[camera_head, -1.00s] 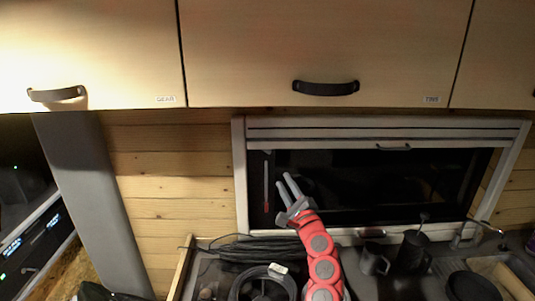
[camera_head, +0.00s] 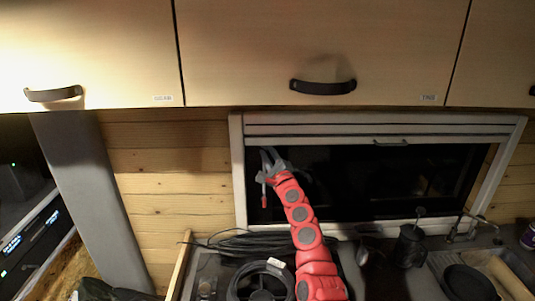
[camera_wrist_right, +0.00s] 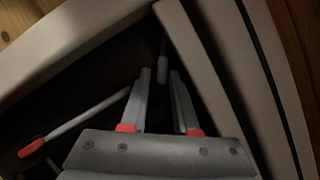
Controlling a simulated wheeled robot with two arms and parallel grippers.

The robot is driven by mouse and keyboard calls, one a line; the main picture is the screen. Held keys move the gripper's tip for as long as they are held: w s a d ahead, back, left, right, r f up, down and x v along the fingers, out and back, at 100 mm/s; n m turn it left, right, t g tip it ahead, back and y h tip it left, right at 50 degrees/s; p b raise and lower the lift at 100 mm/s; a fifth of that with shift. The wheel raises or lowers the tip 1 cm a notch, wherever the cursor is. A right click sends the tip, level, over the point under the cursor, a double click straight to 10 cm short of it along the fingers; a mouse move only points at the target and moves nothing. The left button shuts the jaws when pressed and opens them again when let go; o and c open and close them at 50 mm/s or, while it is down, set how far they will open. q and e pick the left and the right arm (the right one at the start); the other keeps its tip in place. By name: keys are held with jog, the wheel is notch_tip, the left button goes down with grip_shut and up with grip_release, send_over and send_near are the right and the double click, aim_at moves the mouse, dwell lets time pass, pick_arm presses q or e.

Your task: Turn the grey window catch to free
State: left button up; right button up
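The grey window catch (camera_wrist_right: 163,68) looks like a small pale-ended lever in the right wrist view, just beyond and between my fingertips. Contact with it cannot be told. In the head view my gripper covers that spot. My right gripper (camera_head: 267,156) is at the upper left corner of the dark window (camera_head: 395,180). Its two fingers (camera_wrist_right: 160,74) stand apart with a narrow gap. A pale rod with a red end (camera_wrist_right: 75,125) lies left of the fingers in the wrist view; its red end (camera_head: 264,201) shows below my gripper in the head view. My left gripper is out of view.
The pale window frame (camera_head: 239,180) runs close beside my gripper. Overhead cabinets (camera_head: 235,50) with dark handles hang above. Coiled black cable (camera_head: 240,243), a round fan-like unit (camera_head: 262,284) and a dark mug (camera_head: 409,247) stand on the counter below.

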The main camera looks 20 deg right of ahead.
jog(key=shift+w+d+r, duration=0.1)
jog(key=shift+w+r, duration=0.05)
jog(key=shift+w, duration=0.05)
grip_shut()
dwell(0.3)
